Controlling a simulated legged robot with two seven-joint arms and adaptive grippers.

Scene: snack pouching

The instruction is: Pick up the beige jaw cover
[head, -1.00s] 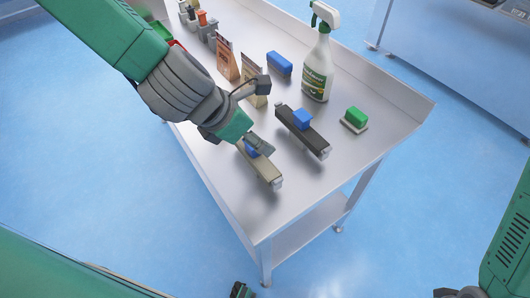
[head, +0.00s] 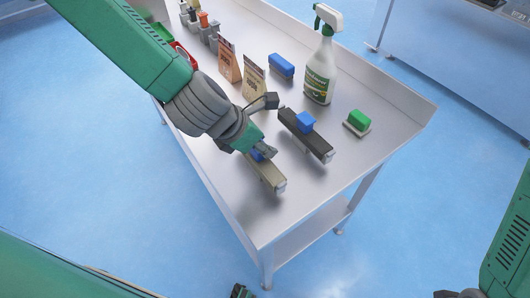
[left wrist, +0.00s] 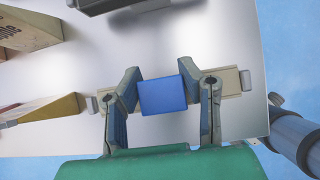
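The beige jaw cover (head: 270,177) is a long narrow bar with a blue block on top, lying on the metal table near its front left edge. In the left wrist view its beige bar (left wrist: 231,82) runs crosswise behind my fingers, and its blue block (left wrist: 162,95) shows between them. My left gripper (head: 268,127) is over the cover and partly hides it. Its fingers are open, one on each side of the block; whether they touch it cannot be told.
A black jaw cover (head: 305,134) with a blue block lies close to the right. Behind are snack pouches (head: 254,78), a blue block (head: 281,66) and a spray bottle (head: 320,72). A green-topped block (head: 358,120) lies at the right. The table's front right corner is bare.

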